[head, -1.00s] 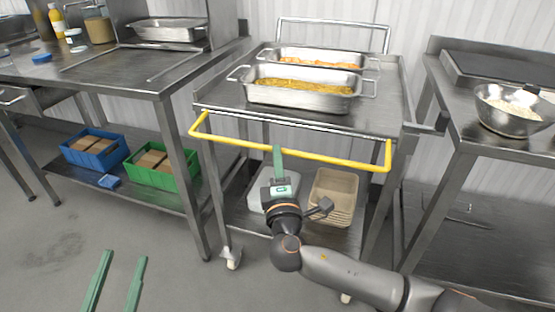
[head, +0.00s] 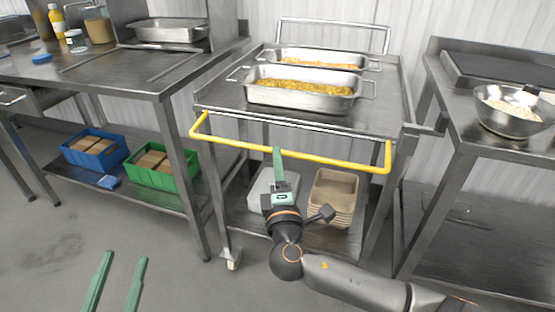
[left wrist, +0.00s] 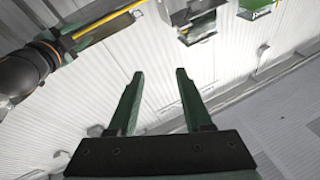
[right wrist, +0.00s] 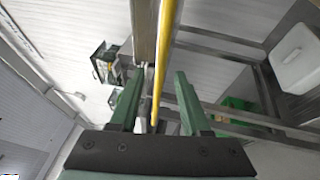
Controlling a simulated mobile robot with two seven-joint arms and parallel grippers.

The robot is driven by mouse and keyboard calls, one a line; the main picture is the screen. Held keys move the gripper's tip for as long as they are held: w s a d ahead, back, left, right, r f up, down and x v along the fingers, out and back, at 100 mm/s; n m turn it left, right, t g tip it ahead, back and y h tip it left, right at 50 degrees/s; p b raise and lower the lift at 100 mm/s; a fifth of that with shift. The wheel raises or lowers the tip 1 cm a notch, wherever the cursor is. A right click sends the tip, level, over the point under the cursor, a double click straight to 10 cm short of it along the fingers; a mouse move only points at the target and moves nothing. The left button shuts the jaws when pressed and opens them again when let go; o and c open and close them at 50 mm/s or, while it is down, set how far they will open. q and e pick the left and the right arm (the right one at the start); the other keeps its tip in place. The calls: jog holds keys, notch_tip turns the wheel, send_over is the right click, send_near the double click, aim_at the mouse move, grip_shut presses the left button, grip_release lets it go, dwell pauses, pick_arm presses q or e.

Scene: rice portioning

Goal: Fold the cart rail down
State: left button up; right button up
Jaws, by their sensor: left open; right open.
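The cart rail (head: 290,152) is a yellow bar along the front of the steel cart (head: 300,116). It stands out in front of the cart top, with bent ends at both sides. My right gripper (head: 278,160) is at the middle of the rail in the head view. In the right wrist view the yellow rail (right wrist: 160,70) runs between the two open fingers (right wrist: 155,100); I cannot tell whether they touch it. My left gripper (head: 120,275) is open and empty, low at the left, well away from the cart; its fingers (left wrist: 158,95) show in the left wrist view.
Two steel pans of food (head: 300,90) stand on the cart top. Beige trays (head: 333,195) and a pale lidded box (head: 262,187) are on its lower shelf. Steel tables flank the cart, the right one with a bowl (head: 508,110). The floor at front left is clear.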

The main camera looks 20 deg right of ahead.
pick_arm(q)
jog(key=shift+n+g+y, duration=0.5)
jog(key=shift+g+y, duration=0.2)
jog(key=shift+g, duration=0.2)
jog(key=f, duration=0.4)
jog(key=shift+w+a+f+p, duration=0.15)
jog(key=shift+w+f+p, duration=0.1)
jog(key=shift+w+p, duration=0.05)
pick_arm(e)
jog(key=v, duration=1.1)
pick_arm(q)
jog(key=shift+r, duration=0.1)
pick_arm(e)
jog(key=shift+s, duration=0.1)
